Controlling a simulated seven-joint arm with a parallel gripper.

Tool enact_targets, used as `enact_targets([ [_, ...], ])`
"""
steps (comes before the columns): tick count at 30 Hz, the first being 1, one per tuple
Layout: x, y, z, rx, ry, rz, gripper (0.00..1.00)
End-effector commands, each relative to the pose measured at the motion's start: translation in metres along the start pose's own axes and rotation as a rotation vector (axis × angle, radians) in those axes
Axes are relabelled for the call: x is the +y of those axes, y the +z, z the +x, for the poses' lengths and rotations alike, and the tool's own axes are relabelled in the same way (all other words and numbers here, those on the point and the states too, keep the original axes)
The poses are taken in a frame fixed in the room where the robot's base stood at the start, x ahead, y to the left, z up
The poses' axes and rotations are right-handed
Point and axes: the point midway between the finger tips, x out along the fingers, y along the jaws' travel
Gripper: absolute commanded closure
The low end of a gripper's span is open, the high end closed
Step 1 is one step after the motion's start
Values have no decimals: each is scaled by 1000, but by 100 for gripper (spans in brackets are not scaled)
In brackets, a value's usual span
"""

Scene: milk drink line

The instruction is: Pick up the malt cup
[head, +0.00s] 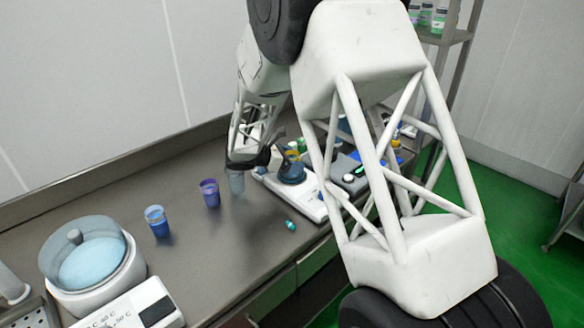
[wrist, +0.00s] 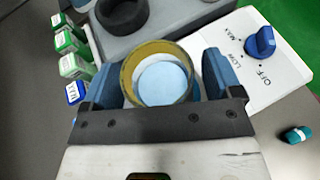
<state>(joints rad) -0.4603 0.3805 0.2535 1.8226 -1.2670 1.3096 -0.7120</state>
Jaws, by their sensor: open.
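A cup with an olive-yellow rim and a pale blue round inside (wrist: 165,82) stands between the two blue fingers of my gripper (wrist: 158,68) in the wrist view. I see no label on it, but it is the likely malt cup. The fingers are open on either side of it; whether they touch it I cannot tell. A blue cup with a purple rim (head: 210,194) and one with a light blue rim (head: 157,222) stand apart to the left.
A white device with a blue knob (wrist: 260,42) lies beside the cup. A grey device with a dark ring (wrist: 122,14) is beyond it. Several green-capped bottles (wrist: 68,42) stand left. A small teal piece (head: 290,225) lies on the counter. A round bath (head: 85,262) stands far left.

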Motion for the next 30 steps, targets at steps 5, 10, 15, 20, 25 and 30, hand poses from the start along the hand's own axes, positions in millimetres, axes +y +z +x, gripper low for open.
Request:
enact_targets([
  [5,0,0,0,0,0,0,15],
  [10,0,0,0,0,0,0,15],
  [15,0,0,0,0,0,0,41],
  [20,0,0,0,0,0,0,66],
  [25,0,0,0,0,0,0,74],
  [30,0,1,-1,0,0,0,75],
])
